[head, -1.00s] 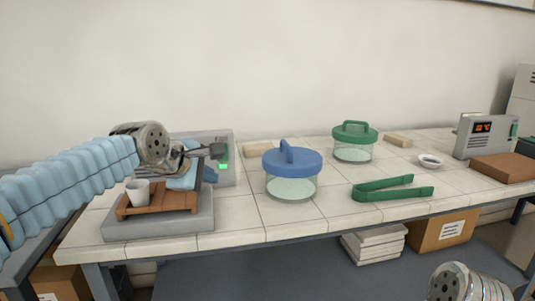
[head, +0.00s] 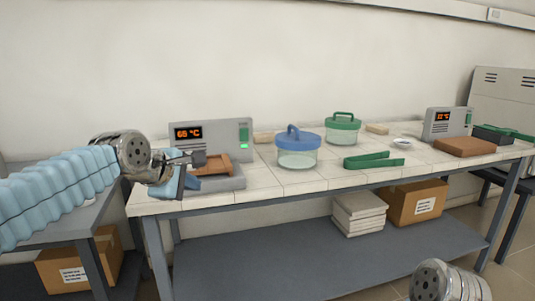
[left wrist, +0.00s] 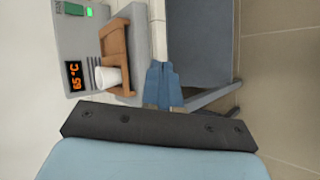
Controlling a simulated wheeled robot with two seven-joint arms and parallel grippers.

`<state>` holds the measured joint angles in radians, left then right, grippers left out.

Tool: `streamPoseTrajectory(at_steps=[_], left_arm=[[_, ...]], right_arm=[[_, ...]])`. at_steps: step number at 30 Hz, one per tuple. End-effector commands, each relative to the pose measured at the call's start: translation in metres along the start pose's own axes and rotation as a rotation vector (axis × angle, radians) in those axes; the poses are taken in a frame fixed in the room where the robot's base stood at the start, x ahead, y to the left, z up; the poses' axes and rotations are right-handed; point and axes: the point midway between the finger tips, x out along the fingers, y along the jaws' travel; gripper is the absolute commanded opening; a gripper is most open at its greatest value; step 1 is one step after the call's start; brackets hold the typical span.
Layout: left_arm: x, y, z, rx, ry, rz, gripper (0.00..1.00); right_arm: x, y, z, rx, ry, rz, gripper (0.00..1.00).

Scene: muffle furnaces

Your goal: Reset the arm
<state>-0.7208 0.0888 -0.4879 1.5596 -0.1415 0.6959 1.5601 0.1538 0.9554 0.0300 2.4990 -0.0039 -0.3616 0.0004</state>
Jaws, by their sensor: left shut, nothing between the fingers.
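My left gripper (head: 188,184) is shut and empty, in front of the left furnace near the bench's left end. Its blue fingers (left wrist: 163,85) show closed together in the left wrist view, apart from the cup. The left muffle furnace (head: 215,132) is grey, with an orange display and a lit green light. Its brown brick shelf (head: 218,164) is partly hidden behind my gripper. In the left wrist view a white cup (left wrist: 108,77) stands by the brown shelf (left wrist: 114,52); my gripper hides it in the head view. My right gripper is out of view; only my right arm shows.
A blue-lidded jar (head: 297,150), a green-lidded jar (head: 342,130), green tongs (head: 374,160) and a white dish (head: 402,143) stand on the tiled bench (head: 320,178). A second furnace (head: 443,122) is at right. A box (head: 413,203) and white slabs (head: 359,213) sit below.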

Motion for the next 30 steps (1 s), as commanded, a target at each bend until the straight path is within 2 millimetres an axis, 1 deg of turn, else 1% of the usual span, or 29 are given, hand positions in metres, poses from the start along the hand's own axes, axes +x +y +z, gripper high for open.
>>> streamPoseTrajectory(at_steps=[1,8,11,14,15,17,20,21,23,24,26,27,29,30], left_arm=[[0.009,-0.006,0.001,0.016,0.003,-0.014,0.0],[0.043,-0.029,0.002,0.107,0.01,-0.055,0.0],[0.064,-0.046,0.002,0.16,0.012,-0.083,0.0],[0.089,-0.068,0.001,0.224,0.011,-0.12,0.0],[0.101,-0.079,0.0,0.254,0.009,-0.137,0.0],[0.118,-0.098,-0.001,0.299,0.005,-0.164,0.0],[0.148,-0.136,-0.004,0.384,-0.01,-0.216,0.0],[0.162,-0.157,-0.006,0.426,-0.02,-0.242,0.0],[0.183,-0.193,-0.009,0.49,-0.041,-0.287,0.0],[0.197,-0.223,-0.012,0.538,-0.06,-0.322,0.0],[0.215,-0.273,-0.014,0.612,-0.1,-0.374,0.0],[0.225,-0.307,-0.015,0.661,-0.131,-0.406,0.0],[0.233,-0.36,-0.015,0.73,-0.186,-0.452,0.0],[0.236,-0.395,-0.013,0.774,-0.226,-0.478,0.0]], right_arm=[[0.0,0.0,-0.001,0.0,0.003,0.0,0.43],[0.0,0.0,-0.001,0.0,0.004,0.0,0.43],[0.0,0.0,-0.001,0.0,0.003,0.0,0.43],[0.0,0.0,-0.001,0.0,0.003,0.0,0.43],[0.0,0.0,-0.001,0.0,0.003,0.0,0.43],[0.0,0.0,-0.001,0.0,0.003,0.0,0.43],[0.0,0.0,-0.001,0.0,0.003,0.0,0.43],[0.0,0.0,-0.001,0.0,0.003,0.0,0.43],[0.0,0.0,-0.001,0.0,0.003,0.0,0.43],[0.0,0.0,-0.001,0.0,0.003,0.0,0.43],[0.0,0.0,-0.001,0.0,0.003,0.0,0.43],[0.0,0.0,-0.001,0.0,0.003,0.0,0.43],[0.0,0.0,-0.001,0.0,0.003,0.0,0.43],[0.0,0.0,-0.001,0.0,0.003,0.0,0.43]])
